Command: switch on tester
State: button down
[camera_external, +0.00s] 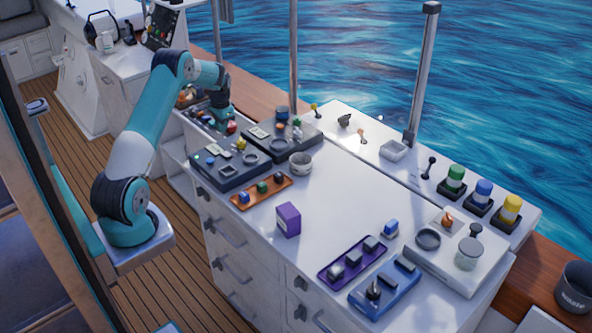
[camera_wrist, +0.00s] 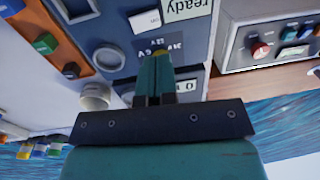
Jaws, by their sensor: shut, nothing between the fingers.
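My gripper (camera_external: 228,122) points down over the far-left end of the counter, above the dark control units. In the wrist view its teal fingers (camera_wrist: 155,62) are together and hold nothing. I cannot tell for certain which unit is the tester; the fingers hide part of the panel.
An orange tray (camera_external: 262,192) with colored blocks lies in front of the dark units (camera_external: 231,170). A white cup (camera_external: 301,163) stands beside them. A grey box with a red knob (camera_wrist: 260,48) stands at the right in the wrist view. The counter's middle is mostly clear around a purple box (camera_external: 288,219).

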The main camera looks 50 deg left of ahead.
jog(key=r, duration=0.3)
jog(key=a+r+b, duration=0.1)
jog(key=r, duration=0.1)
jog(key=s+d+r+n+y, duration=0.1)
jog(key=s+d+r+n, duration=0.2)
jog(key=s+d+r, duration=0.75)
jog(key=s+d+n, duration=0.1)
jog(key=s+d, duration=0.1)
jog(key=s, duration=0.4)
jog(key=s+d+n+y, duration=0.1)
jog(key=s+d, duration=0.2)
jog(key=s, duration=0.4)
jog(key=s+d+r+n+y, duration=0.1)
jog(key=s+d+n, duration=0.1)
jog(key=s, duration=0.5)
jog(key=shift+d+b, duration=0.3)
jog(key=shift+d, duration=0.45)
jog(key=shift+r, duration=0.1)
